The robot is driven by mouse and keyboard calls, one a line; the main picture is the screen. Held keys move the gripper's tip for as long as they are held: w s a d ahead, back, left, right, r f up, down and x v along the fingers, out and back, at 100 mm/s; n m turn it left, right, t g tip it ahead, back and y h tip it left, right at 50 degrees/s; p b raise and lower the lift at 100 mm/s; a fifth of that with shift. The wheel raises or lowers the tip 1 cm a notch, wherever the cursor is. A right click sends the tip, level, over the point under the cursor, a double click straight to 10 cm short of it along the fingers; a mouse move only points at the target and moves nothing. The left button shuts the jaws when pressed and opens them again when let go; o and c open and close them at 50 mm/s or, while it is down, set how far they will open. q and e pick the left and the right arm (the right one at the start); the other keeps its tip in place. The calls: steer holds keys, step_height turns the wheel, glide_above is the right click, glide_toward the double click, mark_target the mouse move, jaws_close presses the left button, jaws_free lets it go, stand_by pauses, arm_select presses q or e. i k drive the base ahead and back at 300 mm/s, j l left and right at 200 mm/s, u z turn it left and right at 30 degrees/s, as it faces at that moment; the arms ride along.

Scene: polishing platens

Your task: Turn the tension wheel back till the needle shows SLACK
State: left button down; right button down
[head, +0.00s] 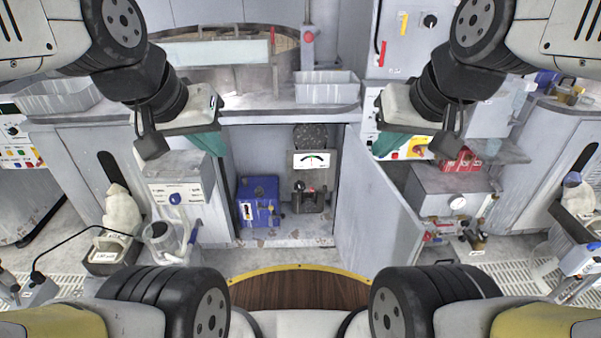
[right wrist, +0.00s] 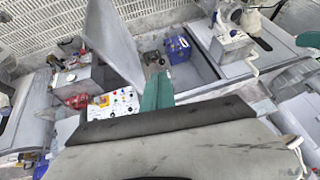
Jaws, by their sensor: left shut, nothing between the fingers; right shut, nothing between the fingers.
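A dark block with a small red part (head: 309,199) stands below the gauge. My left gripper (head: 211,145), with teal fingers, is shut and empty, up and left of the gauge. My right gripper (head: 387,144) is shut and empty to its right; its teal fingers show in the right wrist view (right wrist: 157,92).
A blue box (head: 258,202) stands on the cabinet floor, left of the gauge. The open cabinet door (head: 375,200) stands out on the right. A worktop with a grey bin (head: 327,87) overhangs the cabinet. A grey box with a dial (head: 440,190) is beyond the door.

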mark_target(299, 186)
steer(key=i+l+u, duration=0.15)
steer(key=i+u, duration=0.3)
steer(key=i+l+u, duration=0.2)
steer(key=u, duration=0.3)
steer(key=i+l, duration=0.05)
steer(key=i, duration=0.05)
